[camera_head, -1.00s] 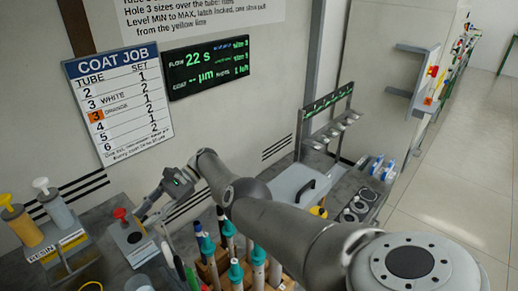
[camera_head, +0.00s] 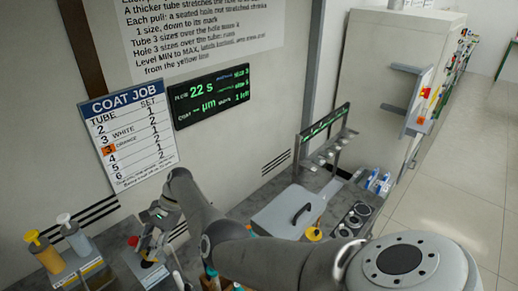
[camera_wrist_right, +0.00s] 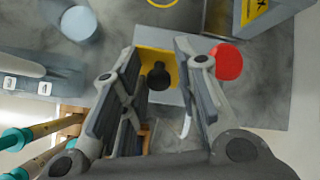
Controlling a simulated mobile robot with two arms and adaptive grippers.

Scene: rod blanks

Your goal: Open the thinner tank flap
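A yellow plate with a black knob (camera_wrist_right: 158,76), which looks like the tank flap, lies on a grey unit beside a round red knob (camera_wrist_right: 228,62). In the head view the red knob (camera_head: 133,241) shows on the bench at lower left, but my gripper mostly hides the flap there. My right gripper (camera_head: 150,256) points down over this unit. In the wrist view its fingers (camera_wrist_right: 158,58) are apart, one on each side of the black knob, with nothing clamped. I cannot tell whether they touch the flap. My left gripper is not in view.
Two pump bottles (camera_head: 44,252) stand at far left. A grey lidded box with a black handle (camera_head: 290,211) and a small rack (camera_head: 325,140) stand to the right. Teal-capped tubes (camera_wrist_right: 22,137) in a wooden holder are close to my right gripper. My arm covers much of the bench.

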